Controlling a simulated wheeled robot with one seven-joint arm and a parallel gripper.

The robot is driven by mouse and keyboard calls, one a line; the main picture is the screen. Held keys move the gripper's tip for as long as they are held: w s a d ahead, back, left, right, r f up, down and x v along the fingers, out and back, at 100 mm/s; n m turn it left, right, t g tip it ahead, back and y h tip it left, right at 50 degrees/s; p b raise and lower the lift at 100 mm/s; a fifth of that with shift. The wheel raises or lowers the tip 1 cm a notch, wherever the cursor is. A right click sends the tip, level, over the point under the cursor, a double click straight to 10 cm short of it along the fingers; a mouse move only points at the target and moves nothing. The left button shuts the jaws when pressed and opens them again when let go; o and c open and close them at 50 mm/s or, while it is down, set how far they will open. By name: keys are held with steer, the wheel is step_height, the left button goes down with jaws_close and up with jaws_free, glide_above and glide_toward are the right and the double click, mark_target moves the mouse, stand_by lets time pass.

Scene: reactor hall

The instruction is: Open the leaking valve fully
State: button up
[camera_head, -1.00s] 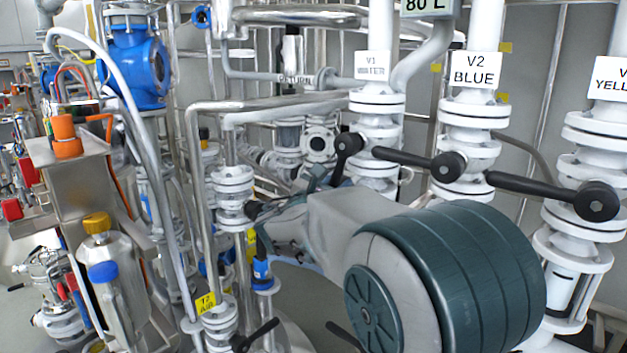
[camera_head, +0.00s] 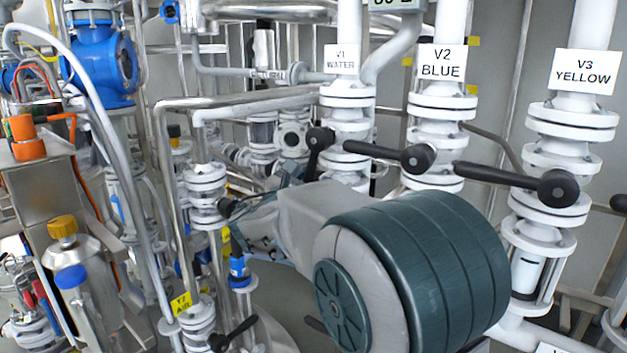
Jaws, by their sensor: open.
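Three white valves hang on vertical pipes: V1 WATER (camera_head: 347,97), V2 BLUE (camera_head: 441,108) and V3 YELLOW (camera_head: 570,118). The black lever of V2 (camera_head: 390,156) and that of V3 (camera_head: 515,180) point left, nearly level. The V1 lever (camera_head: 318,145) points down and toward the back. A smaller valve (camera_head: 205,195) with a black lever stands left of my arm; a yellow tag (camera_head: 181,303) is below it. No leak is visible on any valve. My gripper (camera_head: 258,218) is open, partly hidden behind my arm, near the smaller valve's lever; contact cannot be told.
A lower valve with a black lever (camera_head: 232,333) is at the bottom. Pipes crowd the left and back. My large arm hides the lower middle.

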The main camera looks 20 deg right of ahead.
steer(key=b+v, duration=0.2)
steer(key=v, duration=1.1)
steer(key=shift+s+a, duration=0.15)
steer(key=shift+a, duration=0.15)
steer(key=shift+c, duration=0.2)
